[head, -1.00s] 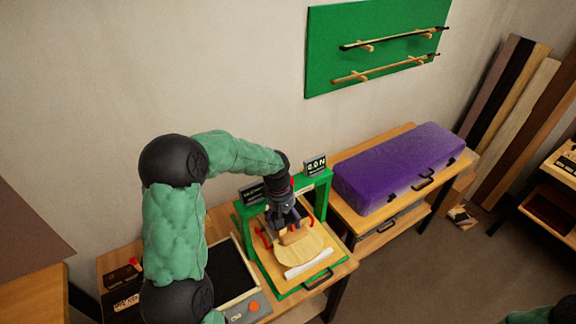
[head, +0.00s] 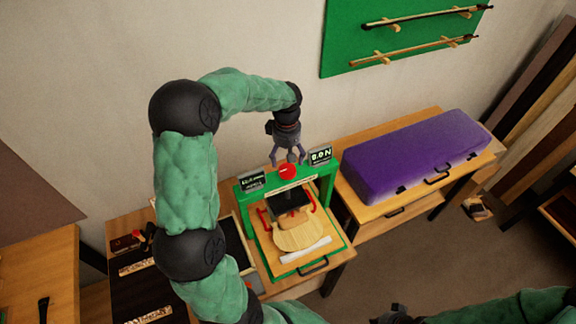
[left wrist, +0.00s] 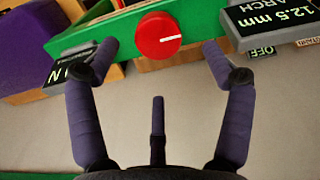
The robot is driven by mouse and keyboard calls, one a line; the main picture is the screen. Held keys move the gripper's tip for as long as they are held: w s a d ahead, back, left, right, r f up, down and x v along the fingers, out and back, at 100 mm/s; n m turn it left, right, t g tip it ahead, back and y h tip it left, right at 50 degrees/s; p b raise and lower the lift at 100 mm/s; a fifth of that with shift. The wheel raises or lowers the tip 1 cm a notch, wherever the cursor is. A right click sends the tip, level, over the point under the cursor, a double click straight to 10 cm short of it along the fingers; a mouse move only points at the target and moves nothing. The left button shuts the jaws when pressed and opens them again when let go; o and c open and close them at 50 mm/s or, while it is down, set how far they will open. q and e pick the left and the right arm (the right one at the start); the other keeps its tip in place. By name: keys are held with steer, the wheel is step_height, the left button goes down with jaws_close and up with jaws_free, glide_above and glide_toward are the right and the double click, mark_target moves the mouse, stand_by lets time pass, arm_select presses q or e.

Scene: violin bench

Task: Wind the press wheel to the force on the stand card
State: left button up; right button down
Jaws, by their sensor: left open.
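The green press (head: 327,189) stands on the wooden bench. Its red wheel (head: 287,171) sits on top of the crossbeam; in the left wrist view the wheel (left wrist: 158,35) shows a white mark pointing right. A display (head: 320,155) at the press's right reads 0.0 N. My right gripper is not clearly visible; part of my right arm shows at the bottom right.
Under the press lie a pale wooden plate (head: 299,233), a white strip (head: 306,250) and red clamps (head: 265,219). A purple case (head: 415,155) stands on the right-hand table. Violin bows (head: 420,45) hang on a green wall board.

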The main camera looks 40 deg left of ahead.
mark_target(287, 169)
arm_select(q)
step_height(287, 169, down, 6)
steer(key=shift+p, duration=0.3)
steer(key=shift+w+f, duration=0.15)
steer(key=shift+f, duration=0.2)
steer(key=c, duration=1.1)
